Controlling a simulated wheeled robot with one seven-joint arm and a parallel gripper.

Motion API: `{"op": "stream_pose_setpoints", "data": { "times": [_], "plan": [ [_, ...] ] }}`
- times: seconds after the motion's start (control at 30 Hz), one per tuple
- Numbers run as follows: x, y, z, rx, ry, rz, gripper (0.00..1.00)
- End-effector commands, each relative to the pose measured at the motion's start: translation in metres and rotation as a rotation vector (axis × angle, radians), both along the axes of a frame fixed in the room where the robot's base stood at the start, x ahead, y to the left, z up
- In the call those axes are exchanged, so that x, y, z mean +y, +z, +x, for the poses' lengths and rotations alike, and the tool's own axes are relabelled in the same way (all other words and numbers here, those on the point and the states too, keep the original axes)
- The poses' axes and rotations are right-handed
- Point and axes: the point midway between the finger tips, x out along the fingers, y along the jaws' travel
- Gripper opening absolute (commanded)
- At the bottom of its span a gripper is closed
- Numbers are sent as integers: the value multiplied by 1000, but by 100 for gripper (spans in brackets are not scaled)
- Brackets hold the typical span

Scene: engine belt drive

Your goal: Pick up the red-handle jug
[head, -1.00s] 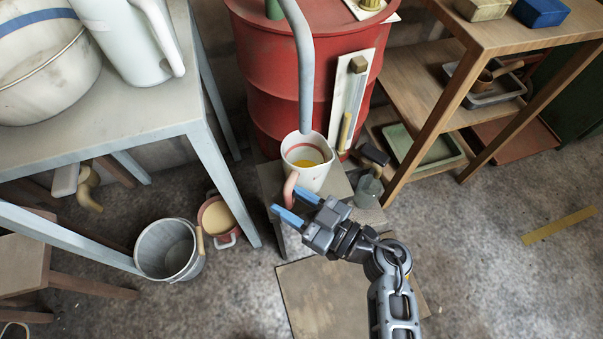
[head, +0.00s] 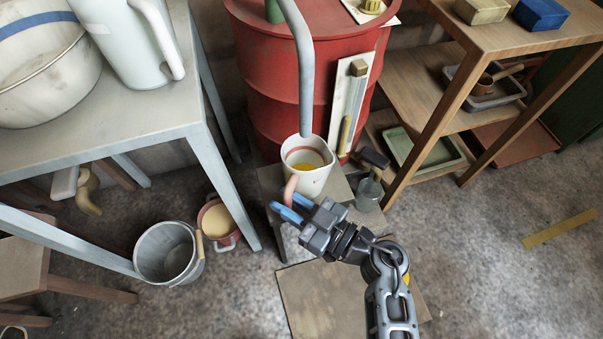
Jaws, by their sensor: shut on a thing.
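The red-handle jug (head: 313,179) is white with a red band inside its rim and some yellow liquid in it. It is upright at the small grey stand in front of the red drum, beneath the end of a curved grey pipe. Its pinkish-red handle (head: 290,190) faces the front left. My gripper (head: 288,208) has blue fingers and reaches in from the lower right. It is shut on the handle, with the fingers at its lower part. I cannot tell whether the jug's base touches the stand, as my gripper partly hides that area.
The grey pipe (head: 305,85) hangs close above the jug. The red drum (head: 270,60) stands behind. A grey bucket (head: 168,252) and a red pot (head: 219,222) stand on the floor at left. Open floor lies at right.

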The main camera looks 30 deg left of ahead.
Motion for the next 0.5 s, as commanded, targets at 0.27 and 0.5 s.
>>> {"op": "stream_pose_setpoints", "data": {
  "times": [0.27,0.5],
  "plan": [
    [0,0,0,-1,0,0,0],
    [0,6,0,-1,-1,0,0]
  ]
}}
